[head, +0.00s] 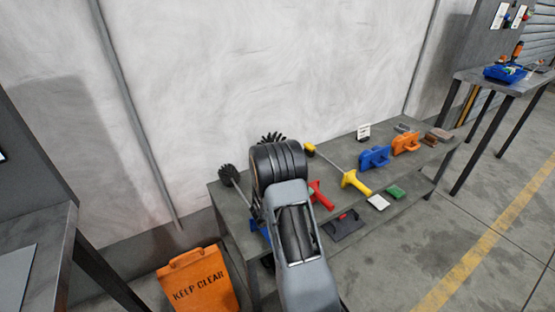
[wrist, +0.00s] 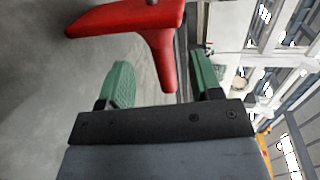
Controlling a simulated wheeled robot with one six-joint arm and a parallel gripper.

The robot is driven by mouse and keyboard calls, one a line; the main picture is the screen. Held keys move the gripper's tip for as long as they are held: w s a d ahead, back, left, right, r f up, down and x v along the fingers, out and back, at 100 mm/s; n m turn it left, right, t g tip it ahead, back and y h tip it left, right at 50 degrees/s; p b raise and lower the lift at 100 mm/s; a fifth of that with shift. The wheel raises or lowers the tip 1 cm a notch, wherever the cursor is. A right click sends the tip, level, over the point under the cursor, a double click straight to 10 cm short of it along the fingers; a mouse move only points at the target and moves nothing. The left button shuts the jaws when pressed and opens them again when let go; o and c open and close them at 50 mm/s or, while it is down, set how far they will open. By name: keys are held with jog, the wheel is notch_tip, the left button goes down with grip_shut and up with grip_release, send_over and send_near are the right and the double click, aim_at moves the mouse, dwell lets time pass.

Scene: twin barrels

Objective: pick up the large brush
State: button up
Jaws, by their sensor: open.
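Several brushes lie on the grey bench (head: 350,225). One has a dark bristle head (head: 270,138) that shows just above my arm, with most of its length hidden behind the arm. A red handle (head: 320,196) shows right of my arm and seems to belong to it; I cannot tell for sure which brush is the large one. In the wrist view a red T-shaped handle (wrist: 150,28) is close, its stem reaching down between the green fingers of my gripper (wrist: 160,62). The fingers are apart and not closed on it. The head view hides my gripper behind the arm.
A round black brush (head: 227,173) lies left of my arm, and a yellow-handled brush (head: 356,183) lies right. Blue (head: 374,158) and orange (head: 406,143) tools sit farther right. An orange sign (head: 198,282) stands front left. A wall backs the bench.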

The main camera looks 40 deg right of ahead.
jog(key=shift+d+f+b, duration=0.25)
jog(key=shift+d+b, duration=0.15)
jog(key=shift+d, duration=0.85)
jog(key=shift+d+f+b, duration=0.25)
jog(key=shift+d+b, duration=0.1)
jog(key=shift+d, duration=0.95)
jog(key=shift+d+f+b, duration=0.25)
jog(key=shift+d+b, duration=0.15)
jog(key=shift+d, duration=0.85)
jog(key=shift+c, duration=0.2)
jog(key=c, duration=0.9)
jog(key=shift+w, duration=0.1)
jog(key=shift+c, duration=0.2)
jog(key=shift+r, duration=0.2)
